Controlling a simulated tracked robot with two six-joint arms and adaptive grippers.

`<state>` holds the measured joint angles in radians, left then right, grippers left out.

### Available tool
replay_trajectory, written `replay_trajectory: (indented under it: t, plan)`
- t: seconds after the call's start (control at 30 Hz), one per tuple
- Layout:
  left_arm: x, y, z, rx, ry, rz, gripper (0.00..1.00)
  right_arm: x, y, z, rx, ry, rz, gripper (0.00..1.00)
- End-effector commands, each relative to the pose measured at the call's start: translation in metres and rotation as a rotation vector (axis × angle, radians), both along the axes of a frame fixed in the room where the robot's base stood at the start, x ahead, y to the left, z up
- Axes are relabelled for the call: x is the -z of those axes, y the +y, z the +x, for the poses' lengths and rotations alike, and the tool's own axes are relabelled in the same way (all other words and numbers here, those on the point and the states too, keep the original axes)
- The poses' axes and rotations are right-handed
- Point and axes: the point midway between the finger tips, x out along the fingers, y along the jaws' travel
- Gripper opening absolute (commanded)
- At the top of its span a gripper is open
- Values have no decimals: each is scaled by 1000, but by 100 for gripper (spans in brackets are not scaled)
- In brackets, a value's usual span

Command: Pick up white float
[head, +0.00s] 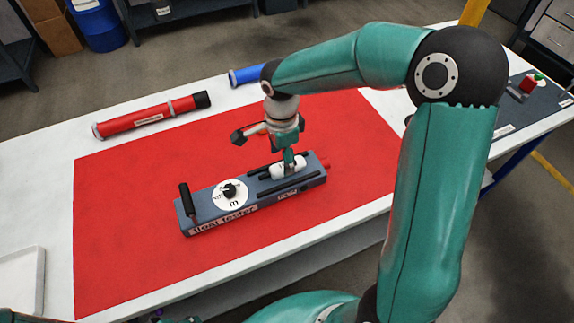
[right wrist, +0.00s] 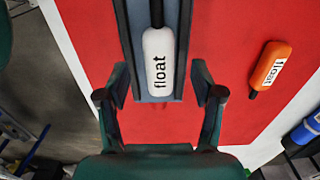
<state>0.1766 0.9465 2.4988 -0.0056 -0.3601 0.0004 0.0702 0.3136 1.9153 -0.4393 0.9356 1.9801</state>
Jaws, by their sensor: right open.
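The white float (head: 287,166) lies in the right part of the grey float tester (head: 205,222), on the red mat. In the right wrist view the white float (right wrist: 158,62), marked "float", lies lengthwise in the tester's channel, with a dark stem at its far end. My right gripper (head: 265,148) is over the tester, with one finger in front of part of the float. In the wrist view my right gripper's (right wrist: 158,95) fingers are wide apart, one on each side of the tester, with nothing held.
An orange float (right wrist: 268,68) lies on the mat beside the tester. A red tube (head: 150,117) and a blue tube (head: 245,75) lie at the table's back. The tester has a black handle (head: 186,200). The mat's left part is clear. A white tray (head: 22,280) stands at left.

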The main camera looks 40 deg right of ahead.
Motion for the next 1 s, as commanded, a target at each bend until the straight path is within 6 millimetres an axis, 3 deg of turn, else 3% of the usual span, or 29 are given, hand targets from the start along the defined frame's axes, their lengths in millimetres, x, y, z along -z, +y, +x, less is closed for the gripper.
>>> replay_trajectory:
  t: [0.2,0.47,0.83,1.0]
  plan:
    - [-4,0,0,0,0,0,50,25,2,-1,0,2,0,67]
    - [-4,0,0,0,0,0,50,27,2,0,0,-1,0,67]
    - [-4,0,0,0,0,0,50,27,2,0,-1,-1,0,5]
    - [-4,0,0,0,0,0,50,27,2,0,-2,-1,0,0]
